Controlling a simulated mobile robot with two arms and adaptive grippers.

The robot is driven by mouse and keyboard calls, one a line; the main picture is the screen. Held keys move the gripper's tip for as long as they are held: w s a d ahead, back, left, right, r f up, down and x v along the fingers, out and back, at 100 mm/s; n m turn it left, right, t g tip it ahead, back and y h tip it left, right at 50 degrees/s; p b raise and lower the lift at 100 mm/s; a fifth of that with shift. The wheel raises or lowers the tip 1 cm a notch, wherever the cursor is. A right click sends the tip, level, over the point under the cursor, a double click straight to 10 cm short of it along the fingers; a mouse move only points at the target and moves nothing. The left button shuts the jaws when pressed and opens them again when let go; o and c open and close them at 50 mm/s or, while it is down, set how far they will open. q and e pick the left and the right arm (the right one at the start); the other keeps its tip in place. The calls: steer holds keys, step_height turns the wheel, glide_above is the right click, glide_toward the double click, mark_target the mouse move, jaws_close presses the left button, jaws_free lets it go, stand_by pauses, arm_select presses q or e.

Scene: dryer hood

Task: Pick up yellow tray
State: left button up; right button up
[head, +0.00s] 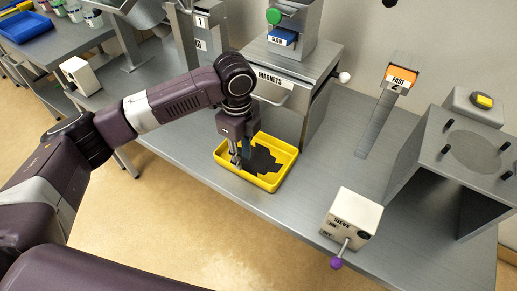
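The yellow tray (284,171) lies flat on the grey metal table, in front of the magnets unit. A patch of dark material (263,162) covers part of its floor. My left gripper (236,164) points down at the left part of the tray, its fingertips at or just inside the left rim. The fingers look close together, but whether the tray wall is between them cannot be made out. The gripper and wrist hide part of the tray's left and back rim. My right gripper is not in view.
The grey magnets unit (283,84) stands right behind the tray. The sieve switch box (352,218) with a purple-tipped lever is to the right, near the table's front edge. A large grey housing (440,160) stands farther right. Bare table (325,170) lies right of the tray.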

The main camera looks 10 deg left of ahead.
arm_select(q)
steer(key=shift+a+f, duration=0.15)
steer(key=shift+f, duration=0.05)
step_height(320, 180, down, 3)
steer(key=shift+s+r, duration=0.1)
steer(key=shift+r, duration=0.1)
step_height(320, 180, down, 4)
steer(key=shift+r+p, duration=0.15)
steer(key=shift+p, duration=0.2)
steer(key=shift+f, duration=0.25)
jaws_close()
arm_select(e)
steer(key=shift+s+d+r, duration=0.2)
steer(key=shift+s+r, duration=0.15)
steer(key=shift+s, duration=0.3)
